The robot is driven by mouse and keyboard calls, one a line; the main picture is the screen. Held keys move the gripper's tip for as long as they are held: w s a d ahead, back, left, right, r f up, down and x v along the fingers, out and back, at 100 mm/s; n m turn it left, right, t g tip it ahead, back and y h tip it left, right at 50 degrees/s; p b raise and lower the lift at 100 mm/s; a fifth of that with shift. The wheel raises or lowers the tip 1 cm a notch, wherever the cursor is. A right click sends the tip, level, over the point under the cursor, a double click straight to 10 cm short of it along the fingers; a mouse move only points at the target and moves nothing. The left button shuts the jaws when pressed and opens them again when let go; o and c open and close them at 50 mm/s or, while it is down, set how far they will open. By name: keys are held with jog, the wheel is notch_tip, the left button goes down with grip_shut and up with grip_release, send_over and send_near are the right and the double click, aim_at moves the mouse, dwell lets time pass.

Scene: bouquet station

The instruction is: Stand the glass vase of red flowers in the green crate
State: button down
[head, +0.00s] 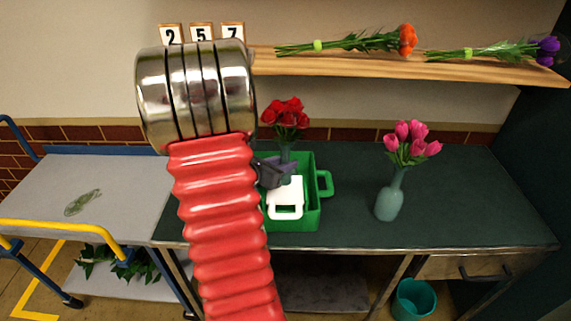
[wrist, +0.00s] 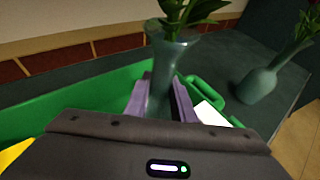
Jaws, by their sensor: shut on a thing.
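The glass vase of red flowers (head: 286,114) is upright at the green crate (head: 308,222) on the dark counter. In the wrist view the vase's grey-green neck (wrist: 165,70) stands between the purple fingers of my gripper (wrist: 160,100), which is shut on it. My gripper also shows in the head view (head: 280,172), over the crate. The vase's lower part is hidden, so I cannot tell whether its base touches the crate floor. A white handled item (head: 287,192) is in the crate's front part. My red arm hides the crate's left side.
A second vase with pink flowers (head: 390,200) stands on the counter right of the crate. A wooden shelf (head: 350,66) above holds orange and purple bouquets. A trolley (head: 105,180) is at the left. The counter between crate and pink vase is clear.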

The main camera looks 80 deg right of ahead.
jog(key=shift+s+a+f, duration=0.15)
jog(key=shift+a+f, duration=0.05)
jog(key=shift+f, duration=0.45)
jog(key=c, duration=1.4)
grip_release()
jog(key=shift+c, duration=0.2)
jog(key=shift+w+a+r, duration=0.15)
jog(key=shift+w+a, duration=0.15)
jog(key=shift+a, duration=0.15)
jog(key=r+v, duration=0.1)
jog(key=v, duration=1.1)
jog(key=shift+w+r, duration=0.2)
jog(key=shift+r, duration=0.1)
jog(key=shift+a, duration=0.1)
